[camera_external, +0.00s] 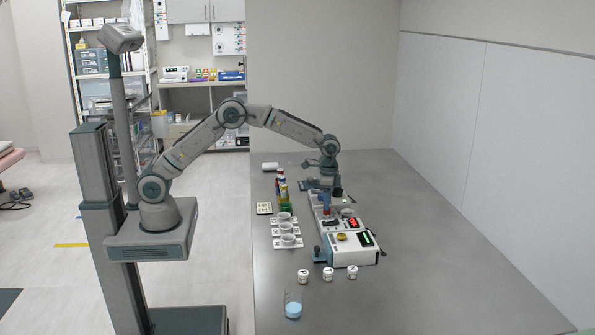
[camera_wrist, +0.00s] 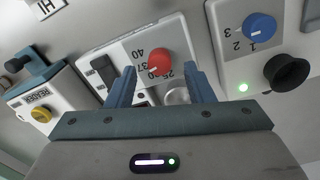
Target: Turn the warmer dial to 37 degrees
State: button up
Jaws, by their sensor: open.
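The warmer's red dial (camera_wrist: 160,61) shows in the wrist view on a white panel with a grey scale plate (camera_wrist: 128,52). The numbers 25 and 37 can be read beside it. I cannot tell which number the dial points to. My gripper (camera_wrist: 162,70) is open, with one blue finger on each side of the dial in the picture. I cannot tell whether the fingers touch it. In the outside view my gripper (camera_external: 326,203) points down over the row of devices on the table, and the dial cannot be made out clearly there.
A blue knob (camera_wrist: 259,27) marked 1 to 3 is on the right-hand device. A yellow knob (camera_wrist: 40,114) is on the left-hand device. A black rocker switch (camera_wrist: 103,68) is left of the dial. Cups (camera_external: 288,240) stand left of the devices; the table's right side (camera_external: 430,250) is clear.

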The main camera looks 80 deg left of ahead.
notch_tip(320, 180, up, 11)
jog(key=shift+a+r, duration=0.2)
dwell(0.3)
jog(key=s+a+r+n+t, duration=0.1)
jog(key=s+r, duration=0.3)
jog(key=s, duration=0.6)
jog(key=s+r+n+t, duration=0.1)
jog(key=s+r, duration=0.2)
jog(key=s, duration=0.7)
jog(key=s+f, duration=0.3)
jog(key=s, duration=0.6)
jog(key=s+a+f+n+t, duration=0.1)
jog(key=s+f, duration=0.2)
jog(key=s, duration=0.7)
